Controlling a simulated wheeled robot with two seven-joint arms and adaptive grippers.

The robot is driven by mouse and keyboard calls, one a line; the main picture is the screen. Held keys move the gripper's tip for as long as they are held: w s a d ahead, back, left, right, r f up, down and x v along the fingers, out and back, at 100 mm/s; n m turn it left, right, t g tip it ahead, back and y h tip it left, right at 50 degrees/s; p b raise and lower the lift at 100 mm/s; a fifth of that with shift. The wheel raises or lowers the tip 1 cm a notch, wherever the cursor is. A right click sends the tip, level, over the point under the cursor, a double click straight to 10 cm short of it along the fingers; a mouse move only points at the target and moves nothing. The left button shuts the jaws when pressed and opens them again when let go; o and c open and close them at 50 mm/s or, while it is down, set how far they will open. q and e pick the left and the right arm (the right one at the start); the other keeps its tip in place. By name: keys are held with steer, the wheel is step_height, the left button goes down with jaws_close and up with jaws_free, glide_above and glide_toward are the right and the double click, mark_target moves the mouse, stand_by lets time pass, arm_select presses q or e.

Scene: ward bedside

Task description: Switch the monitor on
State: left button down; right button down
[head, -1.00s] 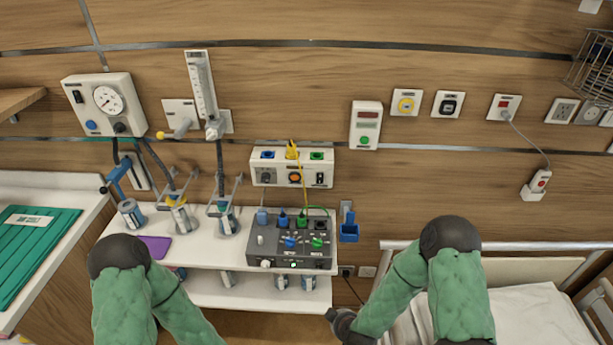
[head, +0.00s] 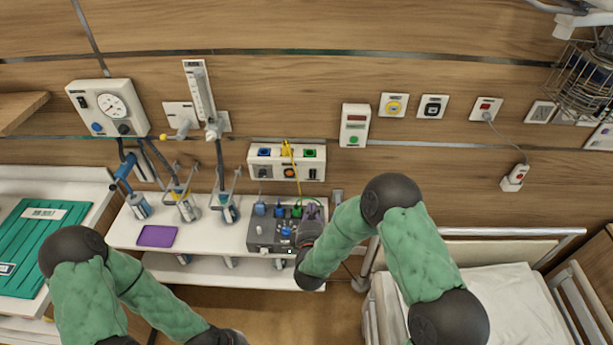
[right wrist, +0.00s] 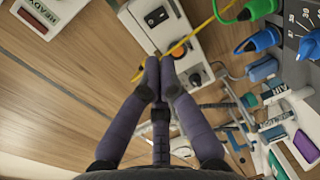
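A grey box with dials and blue and green plugs (head: 265,236), which looks like the monitor, stands on the white shelf; my right arm hides its right side. It is partly in view at the upper right of the right wrist view (right wrist: 290,45). My right gripper (head: 314,210) is over the box's right end in the head view. My left gripper is out of view.
The wall panel (head: 258,172) hangs above the grey box, with a yellow cable hanging from it (head: 291,160). Several jars and hoses are at the shelf's left. A purple pad (head: 157,236) lies on the shelf (head: 205,243). A bed (head: 510,285) stands at the right.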

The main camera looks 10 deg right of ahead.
mark_target(313, 176)
stand_by(0.3)
steer(key=x, duration=1.4)
steer(key=shift+f+p, duration=0.1)
steer(key=shift+p, duration=0.2)
